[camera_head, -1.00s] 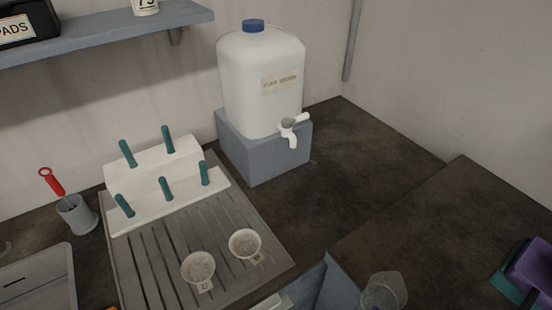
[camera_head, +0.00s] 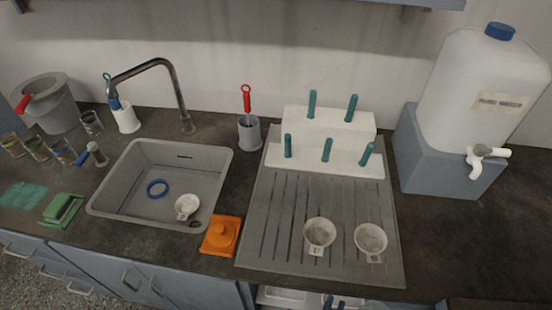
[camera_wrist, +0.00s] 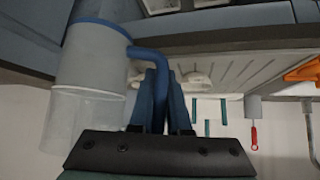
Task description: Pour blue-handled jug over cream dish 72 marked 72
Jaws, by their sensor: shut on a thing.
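In the wrist view my gripper (camera_wrist: 157,88) is shut on the blue handle (camera_wrist: 148,54) of a grey translucent jug (camera_wrist: 88,60) with a blue band. That view looks upside down, and its contents cannot be made out. Neither jug nor gripper shows in the head view. Two small pale dishes with tags, a left one (camera_head: 319,232) and a right one (camera_head: 370,238), stand on the ribbed drainboard (camera_head: 255,250). A third small tagged dish (camera_head: 186,206) sits in the sink. The tag numbers are too small to read surely, so I cannot tell which is 72.
A white peg rack (camera_head: 330,130) stands at the drainboard's back. A large water container (camera_head: 485,80) with a tap is at right. The sink (camera_head: 130,170) has a tall faucet (camera_head: 180,100). An orange lidded thing (camera_head: 221,236) sits by the sink. Beakers (camera_head: 62,150) stand at far left.

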